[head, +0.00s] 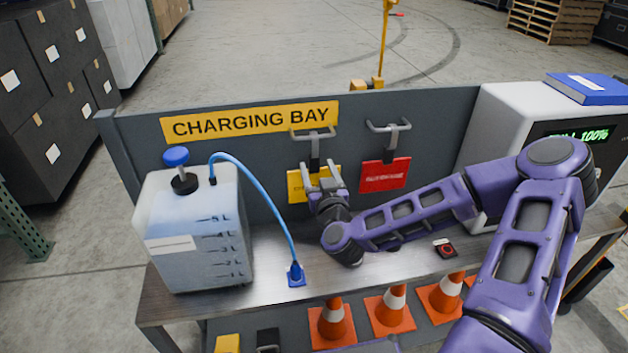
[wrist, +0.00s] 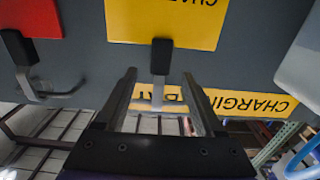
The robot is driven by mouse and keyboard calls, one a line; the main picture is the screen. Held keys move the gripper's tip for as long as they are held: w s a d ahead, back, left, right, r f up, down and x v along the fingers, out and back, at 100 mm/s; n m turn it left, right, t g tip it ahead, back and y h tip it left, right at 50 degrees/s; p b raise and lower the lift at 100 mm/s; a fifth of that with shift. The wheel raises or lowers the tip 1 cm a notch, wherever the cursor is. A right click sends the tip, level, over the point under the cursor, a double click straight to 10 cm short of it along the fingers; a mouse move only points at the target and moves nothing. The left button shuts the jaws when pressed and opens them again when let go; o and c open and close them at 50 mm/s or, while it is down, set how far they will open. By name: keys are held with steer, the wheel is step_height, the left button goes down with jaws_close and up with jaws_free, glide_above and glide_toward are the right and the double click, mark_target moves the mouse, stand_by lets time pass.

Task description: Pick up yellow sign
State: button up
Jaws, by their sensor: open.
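The yellow sign (head: 296,188) hangs on the grey back panel below the left hook (head: 314,143), partly hidden behind my gripper (head: 321,176). In the wrist view the sign (wrist: 190,22) is at the top, with upside-down lettering, and a black strap piece (wrist: 161,57) overlaps its edge. My gripper (wrist: 159,74) is open. Its fingers stand to either side of the strap and hook in that view, with nothing visibly held. I cannot tell whether the fingers touch the sign.
A red sign (head: 385,174) hangs beside it under another hook (head: 389,126). A jug (head: 197,245) with a blue hose stands left on the bench, and a white charger box (head: 497,118) stands right. A red button (head: 446,249) sits on the bench. Orange cones (head: 332,323) are below.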

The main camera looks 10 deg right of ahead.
mark_target(315, 163)
steer(key=w, duration=0.4)
steer(key=shift+w+f, duration=0.35)
jaws_close()
stand_by(1.1)
